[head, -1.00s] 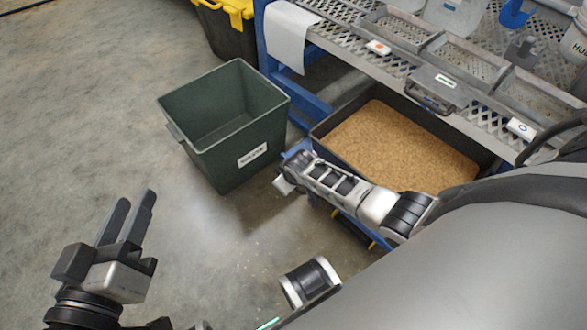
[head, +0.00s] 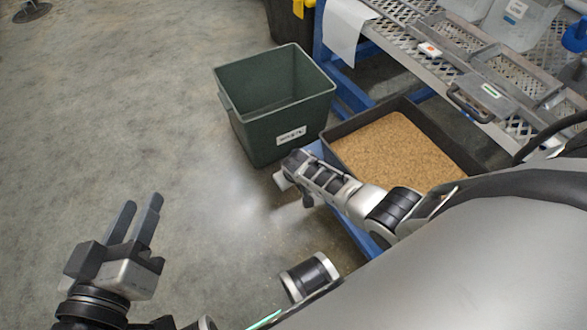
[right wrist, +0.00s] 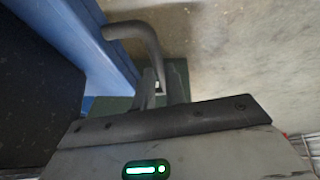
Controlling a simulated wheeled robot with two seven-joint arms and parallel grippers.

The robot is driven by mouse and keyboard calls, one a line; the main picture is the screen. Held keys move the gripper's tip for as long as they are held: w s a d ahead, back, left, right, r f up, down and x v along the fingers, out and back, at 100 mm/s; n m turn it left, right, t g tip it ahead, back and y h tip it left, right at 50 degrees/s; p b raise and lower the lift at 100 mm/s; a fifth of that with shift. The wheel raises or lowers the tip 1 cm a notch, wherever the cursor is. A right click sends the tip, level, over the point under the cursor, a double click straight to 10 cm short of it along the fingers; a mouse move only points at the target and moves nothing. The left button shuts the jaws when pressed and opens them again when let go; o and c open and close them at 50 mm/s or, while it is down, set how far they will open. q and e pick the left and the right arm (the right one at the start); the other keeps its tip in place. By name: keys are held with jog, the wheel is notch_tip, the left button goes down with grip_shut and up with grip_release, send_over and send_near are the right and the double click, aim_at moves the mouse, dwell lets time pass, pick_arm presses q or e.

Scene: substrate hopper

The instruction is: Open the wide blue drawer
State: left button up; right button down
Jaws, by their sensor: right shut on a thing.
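The wide blue drawer (head: 358,232) stands pulled out from under the bench, with its dark tray full of tan granules in view. Its blue front is mostly behind my right arm in the head view. In the right wrist view the blue front (right wrist: 90,35) is at upper left, with a bent grey handle (right wrist: 135,30) standing off it. My right gripper (right wrist: 160,88) is shut on this handle; its fingertips are partly hidden. My left gripper (head: 136,222) is open and empty over the floor at lower left, away from the drawer.
A dark green bin (head: 280,105) with a white label stands on the floor close to the drawer's left side. The perforated bench (head: 395,45) carries trays and clear containers above the drawer. The floor at left is clear.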

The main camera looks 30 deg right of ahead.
jog(key=c, duration=1.5)
grip_release()
jog(key=shift+s, duration=0.1)
pick_arm(q)
jog(key=shift+r, duration=0.15)
pick_arm(e)
jog(key=shift+o, duration=0.2)
